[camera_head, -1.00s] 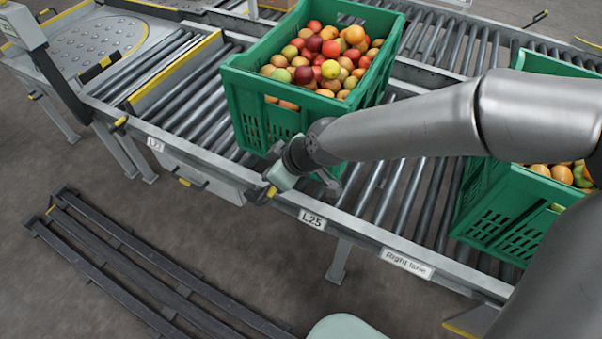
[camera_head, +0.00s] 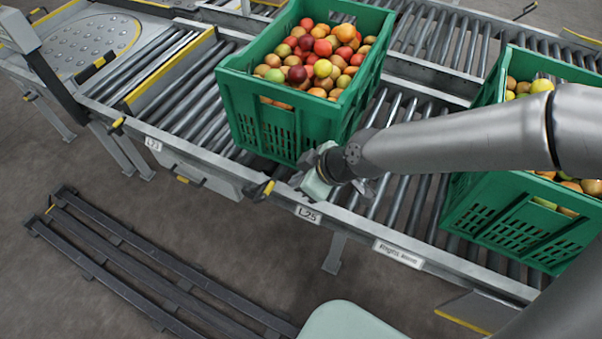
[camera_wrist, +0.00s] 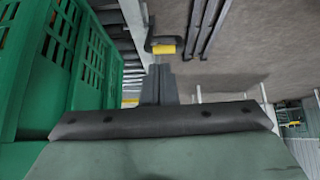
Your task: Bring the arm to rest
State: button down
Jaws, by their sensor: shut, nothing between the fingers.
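My gripper (camera_head: 322,172) hangs over the near rail of the roller conveyor (camera_head: 395,190), close to the L25 label. It is shut and holds nothing. My grey arm reaches in from the right of the head view. In the wrist view my gripper's shut fingers (camera_wrist: 158,84) point along the conveyor's edge. In the wrist view a green crate wall (camera_wrist: 48,70) is close on the left.
A yellow-tipped lever (camera_head: 262,190) sticks out from the near rail. Dark rails (camera_head: 150,265) lie on the floor at lower left. Floor in front is otherwise open.

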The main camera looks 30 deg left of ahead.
jog(key=w+d+r+m+t+h+p, duration=0.1)
jog(key=w+d+r+m+h+p, duration=0.15)
jog(key=d, duration=0.35)
jog(key=w+d+r+m+h+p, duration=0.1)
jog(key=d+r+m+h+p, duration=0.1)
jog(key=d+p, duration=0.35)
jog(key=w+d+r+m+t+h+p, duration=0.1)
jog(key=w+d+r+m+h, duration=0.15)
jog(key=d, duration=0.45)
jog(key=s+d+r+m+p, duration=0.3)
jog(key=d+r+m, duration=0.3)
jog(key=d+r, duration=0.2)
jog(key=s+d+r+m+p, duration=0.4)
jog(key=d+r, duration=0.4)
jog(key=d, duration=0.2)
jog(key=shift+m+g+p, duration=0.4)
jog(key=shift+m+p, duration=0.1)
jog(key=shift+m, duration=0.6)
